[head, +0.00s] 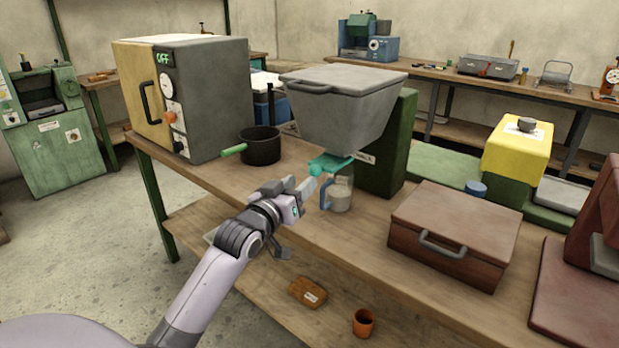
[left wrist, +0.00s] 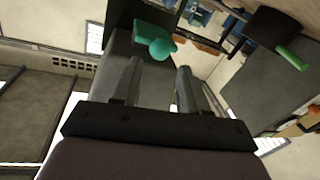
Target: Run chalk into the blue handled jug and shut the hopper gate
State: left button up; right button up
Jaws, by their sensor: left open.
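The grey hopper (head: 345,105) with a lid stands on a green support on the workbench. Its teal gate (head: 328,165) sits under the spout; its rounded end also shows in the left wrist view (left wrist: 155,42), just ahead of the fingers. The clear jug (head: 343,193) with a blue handle (head: 325,192) stands upright below the gate, with whitish matter low inside it. My left gripper (head: 308,188) is open and empty, in front of the gate and beside the jug handle. In the left wrist view its two fingers (left wrist: 158,68) stand apart. My right gripper is out of view.
A black pot (head: 261,147) with a green handle and an oven-like box (head: 190,95) stand left of the hopper. A brown case (head: 455,230) lies to the right. An orange cup (head: 363,323) and a brown block (head: 307,291) are on the lower shelf.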

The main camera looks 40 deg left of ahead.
aim_at(312, 173)
pick_arm(q)
jog(key=shift+w+a, duration=0.15)
jog(key=shift+w, duration=1.25)
jog(key=shift+w+a, duration=0.15)
jog(key=shift+w, duration=1.25)
